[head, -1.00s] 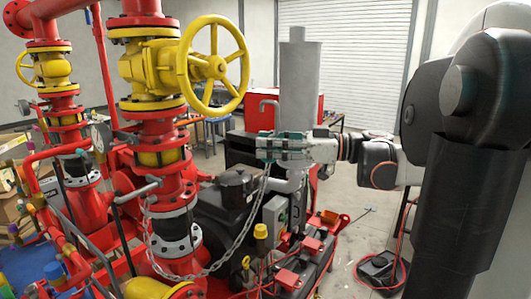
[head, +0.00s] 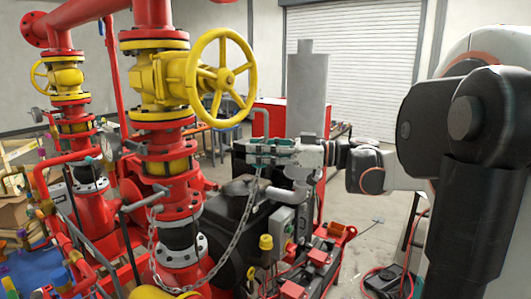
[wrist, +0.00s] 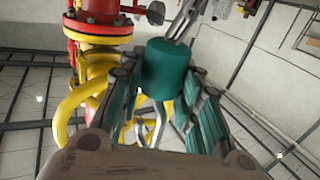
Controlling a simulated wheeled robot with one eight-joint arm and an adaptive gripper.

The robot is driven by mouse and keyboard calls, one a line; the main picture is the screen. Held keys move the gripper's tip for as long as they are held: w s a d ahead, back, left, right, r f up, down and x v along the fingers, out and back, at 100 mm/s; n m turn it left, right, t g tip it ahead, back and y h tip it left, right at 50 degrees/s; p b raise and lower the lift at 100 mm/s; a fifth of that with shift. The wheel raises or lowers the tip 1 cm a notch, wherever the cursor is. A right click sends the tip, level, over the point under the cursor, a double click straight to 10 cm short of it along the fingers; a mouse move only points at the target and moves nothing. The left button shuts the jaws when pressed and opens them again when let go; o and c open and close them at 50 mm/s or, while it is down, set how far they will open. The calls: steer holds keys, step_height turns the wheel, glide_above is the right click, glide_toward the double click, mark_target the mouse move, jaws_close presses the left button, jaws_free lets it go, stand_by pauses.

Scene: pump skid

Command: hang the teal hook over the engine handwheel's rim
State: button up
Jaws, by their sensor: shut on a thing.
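My gripper (head: 254,152) is shut on the teal hook. In the wrist view the hook's teal grip (wrist: 167,68) sits between the teal-padded fingers, and a curved bare-metal part (wrist: 152,125) shows beyond it. A chain (head: 243,222) hangs from the hook and loops down to the left. In the head view the hook is mostly hidden by the fingers. The large yellow handwheel (head: 251,78) is above and left of my gripper in the head view, apart from it. Yellow rim parts (wrist: 72,108) show left of the fingers in the wrist view.
A grey cylinder (head: 307,95) stands upright just behind my gripper. The red and yellow pipe stack (head: 168,180) is to the left. A dark engine block (head: 228,225) and a grey control box (head: 283,222) are below. A smaller yellow handwheel (head: 40,76) is far left.

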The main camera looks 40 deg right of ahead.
steer(key=shift+w+a, duration=0.3)
steer(key=shift+w, duration=0.4)
steer(key=shift+w+a, duration=0.25)
steer(key=shift+w, duration=0.45)
steer(key=shift+w, duration=0.1)
stand_by(0.4)
steer(key=shift+w+a+b, duration=0.15)
steer(key=shift+w+a, duration=0.15)
steer(key=shift+w, duration=0.35)
steer(key=shift+w+a+b, duration=0.15)
steer(key=shift+w+a, duration=0.1)
steer(key=shift+w, duration=0.4)
steer(key=shift+w, duration=0.15)
stand_by(0.7)
steer(key=shift+w+a+b, duration=0.2)
steer(key=shift+w+a, duration=0.15)
steer(key=shift+w, duration=0.55)
steer(key=shift+w+a+b, duration=0.15)
steer(key=shift+w+a, duration=0.2)
steer(key=shift+w, duration=0.5)
steer(key=shift+f, duration=0.15)
stand_by(0.5)
steer(key=shift+f+b, duration=1)
steer(key=shift+f, duration=0.15)
